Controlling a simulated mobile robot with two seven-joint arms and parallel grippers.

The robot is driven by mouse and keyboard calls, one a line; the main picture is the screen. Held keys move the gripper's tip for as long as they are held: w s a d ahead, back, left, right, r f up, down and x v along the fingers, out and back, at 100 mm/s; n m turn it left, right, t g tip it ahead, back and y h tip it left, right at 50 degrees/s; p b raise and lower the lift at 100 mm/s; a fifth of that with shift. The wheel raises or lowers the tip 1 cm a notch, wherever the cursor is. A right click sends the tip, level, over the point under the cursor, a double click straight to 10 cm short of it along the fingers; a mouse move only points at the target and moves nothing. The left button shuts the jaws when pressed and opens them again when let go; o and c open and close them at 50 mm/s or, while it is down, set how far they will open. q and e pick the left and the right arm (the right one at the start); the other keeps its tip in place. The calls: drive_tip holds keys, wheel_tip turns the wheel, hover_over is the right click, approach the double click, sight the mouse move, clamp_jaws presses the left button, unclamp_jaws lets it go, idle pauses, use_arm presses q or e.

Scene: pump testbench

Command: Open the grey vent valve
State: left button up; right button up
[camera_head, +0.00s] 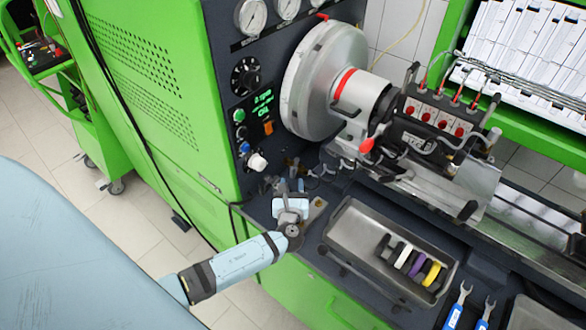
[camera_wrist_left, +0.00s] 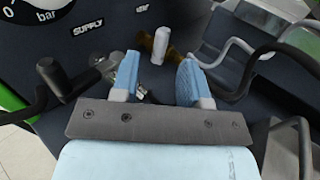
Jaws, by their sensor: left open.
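The grey vent valve appears to be the pale grey handle (camera_wrist_left: 158,46) on a brass body in the left wrist view. It stands upright, between and just beyond the fingertips. In the head view, small brass-coloured fittings (camera_head: 292,161) show just past my left gripper (camera_head: 291,187), but I cannot make out the handle's setting there. My left gripper, also in the left wrist view (camera_wrist_left: 157,66), is open, with its two light blue fingers on either side of the handle. I see no clear contact between them. My right gripper is not in view.
A metal tray (camera_head: 343,244) with several coloured rings lies to the right of my left arm. The green cabinet's dark panel (camera_head: 237,85) with gauges and knobs rises behind. A dark knob (camera_wrist_left: 52,74) and grey hoses (camera_wrist_left: 262,62) flank the gripper closely.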

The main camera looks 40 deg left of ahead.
sight(292, 173)
use_arm(q)
drive_tip(key=x, duration=0.6)
drive_tip(key=shift+d+p, duration=0.1)
drive_tip(key=shift+p, duration=0.2)
